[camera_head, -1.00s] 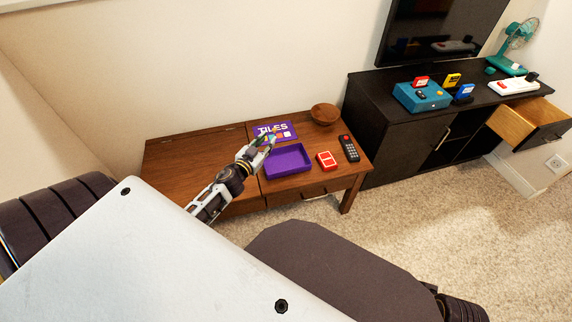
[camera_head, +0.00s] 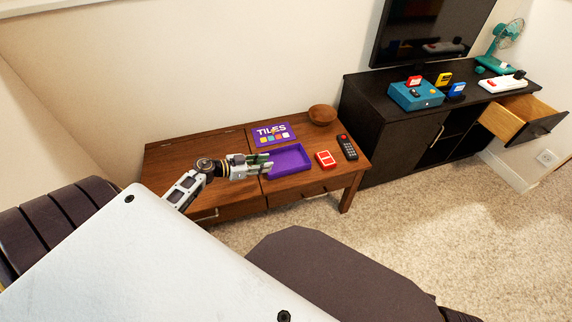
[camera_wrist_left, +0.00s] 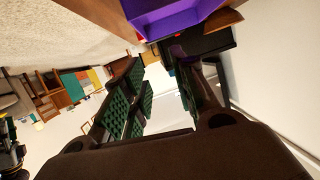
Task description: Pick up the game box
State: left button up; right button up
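The game box shows as an open purple tray (camera_head: 290,161) on the brown wooden table, with its purple lid marked TILES (camera_head: 272,133) lying flat behind it. My left gripper (camera_head: 266,164) is at the tray's left side, pointing right, its tips close to the tray's edge. Whether they touch it I cannot tell. My right gripper is not in view.
A red card box (camera_head: 325,160) and a dark remote (camera_head: 347,147) lie right of the tray. A wooden bowl (camera_head: 322,114) stands behind. The table's left part (camera_head: 190,150) is clear. A black cabinet (camera_head: 400,135) stands to the right.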

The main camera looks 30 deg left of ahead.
aim_at(281, 169)
pick_arm(q)
jog(key=shift+s+a+f+g, duration=0.15)
jog(key=shift+s+f+g, duration=0.3)
jog(key=shift+s+f, duration=0.05)
jog(key=shift+s+a+f+g, duration=0.15)
jog(key=shift+s+f+g, duration=0.3)
jog(key=shift+s, duration=0.05)
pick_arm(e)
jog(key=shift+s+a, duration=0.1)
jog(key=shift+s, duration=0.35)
pick_arm(q)
jog(key=shift+h, duration=0.3)
jog(key=shift+b+x, duration=1.55)
jog(key=shift+x, duration=2.45)
jog(key=shift+w+d, duration=0.15)
jog(key=shift+w, duration=0.15)
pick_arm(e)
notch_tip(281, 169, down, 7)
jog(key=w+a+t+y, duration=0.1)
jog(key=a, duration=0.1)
pick_arm(q)
jog(key=shift+w+d+f, duration=0.1)
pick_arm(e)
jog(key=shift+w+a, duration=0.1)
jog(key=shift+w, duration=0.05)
